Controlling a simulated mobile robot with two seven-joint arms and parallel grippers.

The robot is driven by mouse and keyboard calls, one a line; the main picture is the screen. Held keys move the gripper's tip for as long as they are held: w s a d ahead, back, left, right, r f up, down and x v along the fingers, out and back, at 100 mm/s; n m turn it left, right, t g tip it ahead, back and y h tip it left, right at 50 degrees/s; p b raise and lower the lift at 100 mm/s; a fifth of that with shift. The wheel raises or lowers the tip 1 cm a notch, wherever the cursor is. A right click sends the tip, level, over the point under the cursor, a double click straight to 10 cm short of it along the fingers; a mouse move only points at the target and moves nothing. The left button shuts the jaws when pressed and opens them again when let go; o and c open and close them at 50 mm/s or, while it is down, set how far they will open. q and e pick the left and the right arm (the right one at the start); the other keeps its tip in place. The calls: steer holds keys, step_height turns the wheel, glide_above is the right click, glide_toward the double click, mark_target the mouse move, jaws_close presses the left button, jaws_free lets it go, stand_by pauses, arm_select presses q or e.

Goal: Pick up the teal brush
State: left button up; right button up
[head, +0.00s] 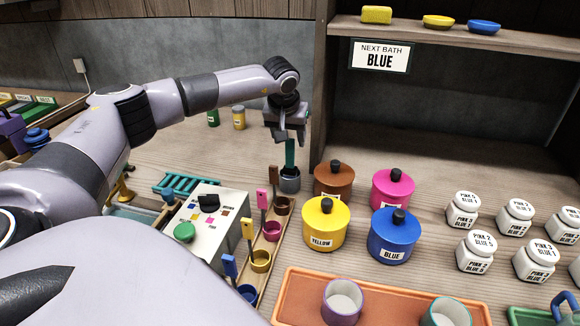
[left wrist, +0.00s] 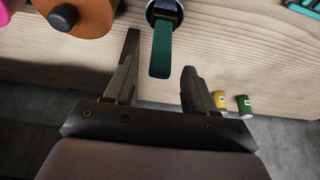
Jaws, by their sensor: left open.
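The teal brush (head: 290,153) stands upright in a grey cup (head: 289,183) at the far end of a row of brushes in cups. Its flat teal handle (left wrist: 161,52) also shows in the left wrist view, rising from the cup (left wrist: 164,10); its lower end is hidden inside. My left gripper (head: 287,131) is directly above the cup, pointing down at the handle. In the left wrist view my left gripper (left wrist: 160,60) is open, with one finger on each side of the handle and visible gaps between. My right gripper is not in view.
Brown (head: 334,181), pink (head: 392,188), yellow (head: 326,223) and blue (head: 393,236) lidded pots stand right of the cups. A control box (head: 200,222) stands left. Several labelled white jars are farther right. An orange tray (head: 385,280) lies in front.

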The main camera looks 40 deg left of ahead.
mark_target(290, 144)
arm_select(q)
steer(key=x, duration=0.3)
steer(key=shift+f, duration=0.2)
jaws_close()
steer(key=shift+r, duration=0.1)
